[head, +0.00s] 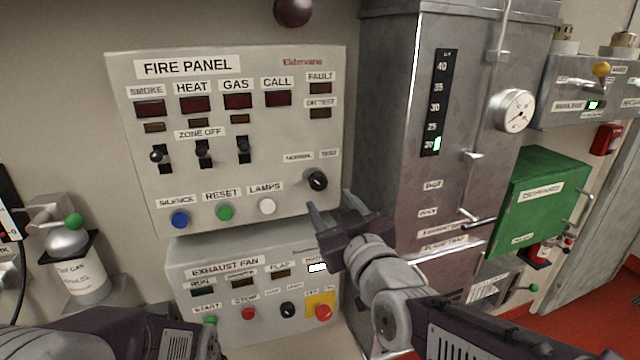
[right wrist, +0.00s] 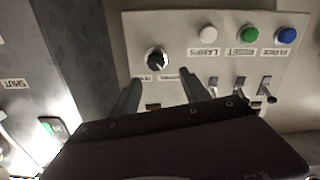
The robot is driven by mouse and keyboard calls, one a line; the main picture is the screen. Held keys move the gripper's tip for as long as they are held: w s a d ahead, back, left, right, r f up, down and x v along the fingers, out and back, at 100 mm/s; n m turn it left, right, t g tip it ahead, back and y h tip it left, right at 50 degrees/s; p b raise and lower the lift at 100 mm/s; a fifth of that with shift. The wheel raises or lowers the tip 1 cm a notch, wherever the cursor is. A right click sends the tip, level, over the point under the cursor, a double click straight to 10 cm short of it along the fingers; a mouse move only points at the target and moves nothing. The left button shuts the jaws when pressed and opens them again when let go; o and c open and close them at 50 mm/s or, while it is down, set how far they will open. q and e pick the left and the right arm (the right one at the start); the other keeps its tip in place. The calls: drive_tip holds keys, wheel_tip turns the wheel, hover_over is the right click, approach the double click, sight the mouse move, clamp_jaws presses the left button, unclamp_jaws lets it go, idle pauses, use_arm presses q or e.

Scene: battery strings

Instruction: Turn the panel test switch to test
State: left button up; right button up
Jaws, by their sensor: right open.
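The panel test switch is a round black knob (head: 316,180) at the lower right of the grey fire panel (head: 225,130). A NORMAL label is at its upper left and a TEST label at its upper right. Which label the knob points to is too small to tell. My right gripper (head: 330,202) is open just below and in front of the knob. In the right wrist view, which is upside down, the knob (right wrist: 156,59) shows beyond and between the two fingertips (right wrist: 160,80), apparently apart from them. My left gripper is not seen.
Silence, reset and lamps buttons (head: 224,212) sit left of the knob. The exhaust fan panel (head: 262,310) is below, near my right wrist. A tall metal cabinet (head: 395,130) stands close on the right. A gas bottle (head: 80,278) is at the left.

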sight(320, 185)
drive_tip(key=x, duration=0.2)
drive_tip(key=p+x, duration=0.1)
drive_tip(key=x, duration=0.5)
drive_tip(key=shift+w+d+f, duration=0.3)
drive_tip(key=shift+w+d, duration=0.05)
drive_tip(key=shift+w+a+r+p, duration=0.1)
drive_tip(key=shift+w+a+p, duration=0.2)
drive_tip(key=shift+w, duration=0.1)
drive_tip(key=shift+w+d, duration=0.1)
drive_tip(key=shift+w, duration=0.1)
drive_tip(key=shift+c, duration=0.3)
clamp_jaws()
